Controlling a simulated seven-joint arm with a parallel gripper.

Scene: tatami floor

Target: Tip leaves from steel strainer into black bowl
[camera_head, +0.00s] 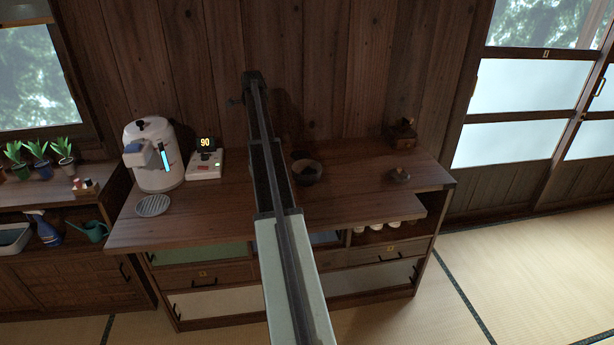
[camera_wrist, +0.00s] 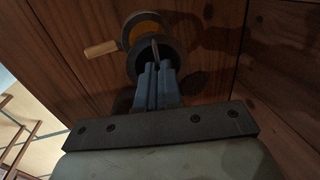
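My gripper (camera_head: 252,77) is high over the back of the wooden counter, near the plank wall. In the wrist view its blue-grey fingers (camera_wrist: 156,82) are close together, with a thin grey piece between the tips. That piece appears to be the handle of the steel strainer (camera_wrist: 137,67), a dark round shape just past the tips; any leaves in it cannot be made out. The black bowl (camera_head: 307,171) stands on the counter just right of my arm. Beyond the strainer in the wrist view is a round vessel with an orange-brown inside and a wooden handle (camera_wrist: 101,49).
A white water dispenser (camera_head: 150,158), a scale reading 90 (camera_head: 205,163) and a round grate (camera_head: 153,205) stand at left. A wooden box-like object (camera_head: 403,131) and a small dark object (camera_head: 399,175) stand at right. My arm hides the counter's middle.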

